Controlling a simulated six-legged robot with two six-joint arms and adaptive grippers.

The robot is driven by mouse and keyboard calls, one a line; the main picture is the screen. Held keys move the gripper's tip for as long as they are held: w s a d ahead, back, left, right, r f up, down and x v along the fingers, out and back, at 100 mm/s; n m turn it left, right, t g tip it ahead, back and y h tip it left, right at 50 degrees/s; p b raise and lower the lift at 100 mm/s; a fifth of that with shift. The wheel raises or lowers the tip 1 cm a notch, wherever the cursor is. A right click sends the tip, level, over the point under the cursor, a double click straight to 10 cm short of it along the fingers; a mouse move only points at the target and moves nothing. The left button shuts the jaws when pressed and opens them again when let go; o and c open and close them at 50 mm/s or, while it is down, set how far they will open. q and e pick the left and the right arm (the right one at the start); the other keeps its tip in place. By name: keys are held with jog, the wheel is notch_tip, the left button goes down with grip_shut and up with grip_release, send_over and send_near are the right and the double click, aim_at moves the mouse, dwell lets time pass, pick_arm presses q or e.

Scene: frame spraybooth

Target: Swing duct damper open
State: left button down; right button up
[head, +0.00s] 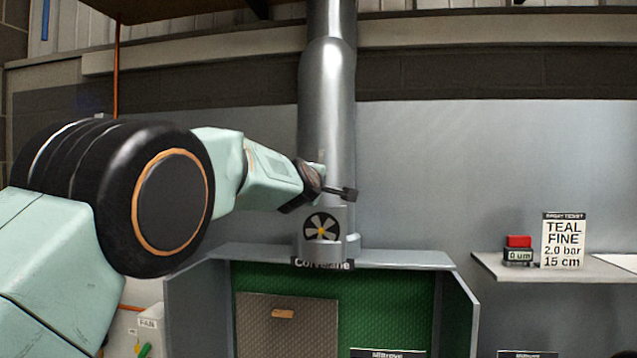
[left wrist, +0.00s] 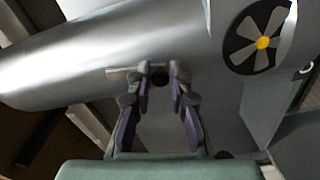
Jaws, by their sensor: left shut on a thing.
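The silver duct (head: 327,115) rises vertically above the booth; it also fills the upper part of the left wrist view (left wrist: 70,65). A small pale lever plate (left wrist: 118,73) lies along the duct. A dark round knob (left wrist: 158,75) shows at its end, between the fingertips of my left gripper (left wrist: 158,88). The gripper is shut on this damper handle, in front of the duct. In the head view, my left gripper (head: 320,188) reaches the duct just above the fan emblem (head: 322,227); its fingers are small and dark there, and the handle is hard to make out. My right gripper is in neither view.
Below the duct is the booth hood (head: 400,258) with a green back panel (head: 385,310). The wall right of the duct is clear.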

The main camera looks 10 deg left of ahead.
pick_arm(q)
jog(key=shift+f, duration=0.2)
jog(key=c, duration=1.6)
grip_release()
jog(key=o, duration=0.4)
jog(key=shift+s+a+r, duration=0.1)
jog(key=shift+s+r, duration=0.15)
jog(key=shift+s, duration=0.05)
jog(key=shift+w, duration=0.1)
jog(key=shift+w, duration=0.1)
jog(key=shift+f, duration=0.1)
jog(key=s, duration=1.2)
jog(key=shift+s, duration=0.1)
